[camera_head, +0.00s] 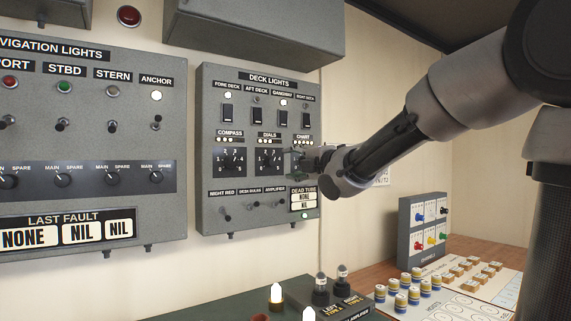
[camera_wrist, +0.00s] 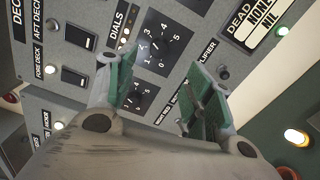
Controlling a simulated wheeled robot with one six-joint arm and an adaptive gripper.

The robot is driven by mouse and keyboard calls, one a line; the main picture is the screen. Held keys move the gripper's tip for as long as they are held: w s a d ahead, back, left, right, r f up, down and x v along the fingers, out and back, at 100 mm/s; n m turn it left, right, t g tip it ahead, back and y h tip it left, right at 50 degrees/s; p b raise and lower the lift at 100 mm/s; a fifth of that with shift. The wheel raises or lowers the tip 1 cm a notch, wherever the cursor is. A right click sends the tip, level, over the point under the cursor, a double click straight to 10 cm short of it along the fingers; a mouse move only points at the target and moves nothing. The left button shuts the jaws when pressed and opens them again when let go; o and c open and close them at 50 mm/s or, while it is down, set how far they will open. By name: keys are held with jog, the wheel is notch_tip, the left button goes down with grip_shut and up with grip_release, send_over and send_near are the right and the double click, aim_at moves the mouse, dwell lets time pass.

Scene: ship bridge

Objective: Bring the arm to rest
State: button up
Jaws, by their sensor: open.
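My arm reaches in from the upper right in the head view. My gripper (camera_head: 300,160) is in front of the right side of the deck lights panel (camera_head: 215,215), by the chart dial, which it partly hides. In the wrist view my gripper (camera_wrist: 163,80) has its two green-padded fingers spread apart, with nothing held between them. A dial knob (camera_wrist: 156,46) labelled from the dials row shows beyond the fingertips. I cannot tell whether the fingers touch the panel.
The navigation lights panel (camera_head: 90,130) is on the wall at left, and a grey box (camera_head: 255,35) overhangs above. Below are a dark green console (camera_head: 245,300) with lit lamps, a small grey board (camera_head: 408,245) with coloured knobs, and a desk with several blue-and-yellow pieces.

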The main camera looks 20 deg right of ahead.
jog(key=shift+s+d, duration=0.25)
jog(key=shift+s, duration=0.45)
jog(key=shift+f, duration=0.1)
jog(key=s+d+f+m+g+h, duration=0.3)
jog(key=s+d+f+m, duration=0.1)
jog(key=f+m, duration=0.35)
jog(key=s+d+f+m+g+h, duration=0.2)
jog(key=s+d+f+m+g, duration=0.15)
jog(key=f+m, duration=0.4)
jog(key=s+d+f+m+g, duration=0.1)
jog(key=s+f+m+g, duration=0.2)
jog(key=s, duration=0.9)
jog(key=s+d+f+m+g, duration=0.2)
jog(key=s+f+m, duration=0.3)
jog(key=s, duration=0.8)
jog(key=shift+d+f+m+g+h, duration=0.2)
jog(key=shift+f+m+g+h, duration=0.1)
jog(key=shift+f+g, duration=0.55)
jog(key=shift+f, duration=0.15)
